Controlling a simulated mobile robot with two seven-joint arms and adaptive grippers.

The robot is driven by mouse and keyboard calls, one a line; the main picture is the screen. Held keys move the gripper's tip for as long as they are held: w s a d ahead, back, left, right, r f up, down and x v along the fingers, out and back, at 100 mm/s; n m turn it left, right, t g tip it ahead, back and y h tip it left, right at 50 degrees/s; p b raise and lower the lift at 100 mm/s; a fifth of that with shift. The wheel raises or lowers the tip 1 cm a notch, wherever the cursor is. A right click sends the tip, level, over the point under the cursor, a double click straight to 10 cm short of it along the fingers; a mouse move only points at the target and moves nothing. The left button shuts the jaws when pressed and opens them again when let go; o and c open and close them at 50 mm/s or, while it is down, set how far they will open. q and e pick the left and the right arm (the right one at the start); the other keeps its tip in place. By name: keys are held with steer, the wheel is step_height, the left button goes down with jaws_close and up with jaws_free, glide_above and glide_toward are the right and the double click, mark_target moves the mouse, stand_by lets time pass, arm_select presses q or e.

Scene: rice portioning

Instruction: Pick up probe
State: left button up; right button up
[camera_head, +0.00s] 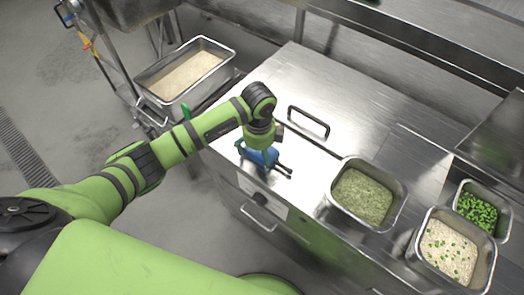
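My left arm reaches in from the left over the steel worktop. Its gripper (287,174) is low over the worktop's front left part, with a blue body and dark, slim tips pointing right. The tips look close together, but the view is too small to tell whether they are open or shut. I cannot make out a separate probe with certainty; it may be hidden at or behind the gripper. My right gripper is not in view.
A tray of pale grain (143,80) stands left of the worktop (330,88), with a green handle (185,112) at its edge. A black bar handle (309,121) lies behind the gripper. Pans of green herbs (334,205), rice mix (418,262) and peas (458,194) sit right.

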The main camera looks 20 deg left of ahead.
arm_select(q)
steer(key=c, duration=0.7)
steer(key=shift+o, duration=0.2)
steer(key=shift+r+b, duration=0.3)
steer(key=shift+r, duration=0.25)
steer(key=r, duration=0.1)
steer(key=r+b, duration=0.1)
steer(key=w+r+b, duration=0.1)
steer(key=shift+d+r, duration=0.15)
steer(key=shift+d, duration=0.1)
steer(key=w+d+r, duration=0.4)
steer(key=w+r, duration=0.5)
steer(key=r, duration=0.3)
steer(key=shift+w+d+r+b, duration=0.15)
steer(key=shift+d+r+b, duration=0.2)
steer(key=shift+d+b, duration=0.1)
steer(key=shift+f, duration=0.1)
